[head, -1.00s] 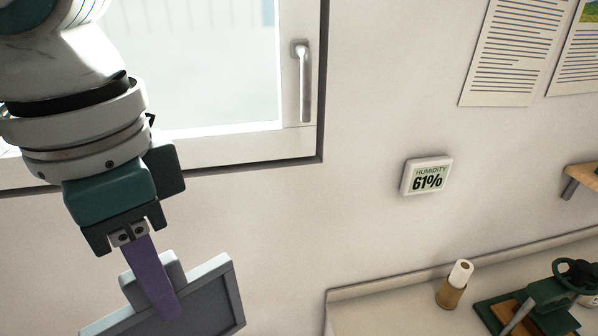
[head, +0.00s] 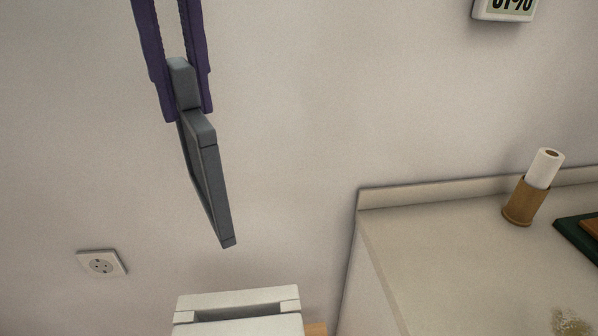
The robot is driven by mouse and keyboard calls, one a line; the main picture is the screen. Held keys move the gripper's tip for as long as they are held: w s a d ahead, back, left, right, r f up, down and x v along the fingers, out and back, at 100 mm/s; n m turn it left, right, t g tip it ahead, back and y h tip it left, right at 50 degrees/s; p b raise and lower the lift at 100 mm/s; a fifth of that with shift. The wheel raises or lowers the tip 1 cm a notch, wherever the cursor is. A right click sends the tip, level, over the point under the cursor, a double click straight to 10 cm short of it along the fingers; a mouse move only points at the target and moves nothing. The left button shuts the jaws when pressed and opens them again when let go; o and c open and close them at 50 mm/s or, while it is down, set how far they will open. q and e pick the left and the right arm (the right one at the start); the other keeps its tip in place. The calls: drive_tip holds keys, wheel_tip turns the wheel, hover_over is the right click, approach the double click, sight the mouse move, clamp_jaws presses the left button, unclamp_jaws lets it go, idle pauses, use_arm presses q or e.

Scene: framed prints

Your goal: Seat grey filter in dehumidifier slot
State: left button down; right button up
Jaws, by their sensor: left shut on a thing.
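The grey filter (head: 215,190) hangs on edge and slightly tilted in the upper left of the head view. My left gripper (head: 188,108) has its purple fingers shut on the tab at the filter's top. The white dehumidifier (head: 236,325) shows only its top at the bottom edge, with a dark slot (head: 240,313) open across it. The filter is above the slot and clearly apart from it, its lower end a little left of the slot's middle. The rest of the dehumidifier is cut off. My right gripper is not in view.
A pale counter (head: 440,250) stands to the right, with a white roll in a wooden holder (head: 524,200). A wall socket (head: 101,264) is at the left. A humidity display (head: 504,8) is cut off at the top right. The wall between filter and counter is clear.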

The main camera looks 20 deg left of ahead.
sight(212, 218)
use_arm(q)
wheel_tip(212, 218, down, 20)
drive_tip(key=b, duration=0.2)
drive_tip(key=shift+r, duration=0.15)
drive_tip(key=shift+f, duration=0.6)
drive_tip(key=c, duration=0.8)
unclamp_jaws()
drive_tip(key=shift+o, duration=0.2)
drive_tip(key=shift+r, duration=0.1)
